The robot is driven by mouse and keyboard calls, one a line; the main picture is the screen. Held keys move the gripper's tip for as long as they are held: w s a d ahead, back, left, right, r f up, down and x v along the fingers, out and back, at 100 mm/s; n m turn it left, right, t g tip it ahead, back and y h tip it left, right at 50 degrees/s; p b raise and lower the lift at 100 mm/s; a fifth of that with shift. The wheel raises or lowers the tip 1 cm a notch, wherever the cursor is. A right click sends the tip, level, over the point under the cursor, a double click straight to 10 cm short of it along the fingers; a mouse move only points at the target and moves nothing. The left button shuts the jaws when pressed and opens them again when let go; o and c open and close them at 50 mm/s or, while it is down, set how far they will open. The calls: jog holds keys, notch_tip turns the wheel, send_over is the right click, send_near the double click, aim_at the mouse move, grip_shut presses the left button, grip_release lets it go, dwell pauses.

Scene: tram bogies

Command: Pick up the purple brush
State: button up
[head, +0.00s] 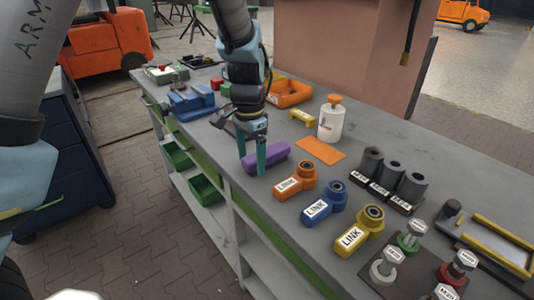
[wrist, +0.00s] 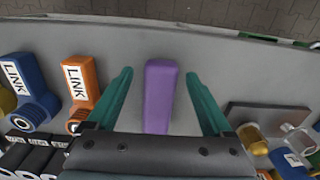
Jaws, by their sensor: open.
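The purple brush (head: 266,156) is a long purple block lying on the grey workbench (head: 395,146) near its front edge. In the wrist view the brush (wrist: 160,97) lies lengthwise between the two teal fingers. My gripper (head: 252,166) is open around the brush, with one finger on each side. In the wrist view my gripper (wrist: 158,82) shows a gap between each finger and the brush. I cannot tell the exact height of the fingertips over the bench. The lower end of the brush is close to the gripper body in the wrist view.
An orange link (head: 296,180), a blue link (head: 324,204) and a yellow link (head: 360,231) lie to the right. An orange mat (head: 320,150) and a white bottle (head: 331,122) are behind. A blue vise (head: 192,101) stands to the left.

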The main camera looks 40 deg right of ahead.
jog(key=shift+f, duration=0.4)
grip_shut()
dwell(0.4)
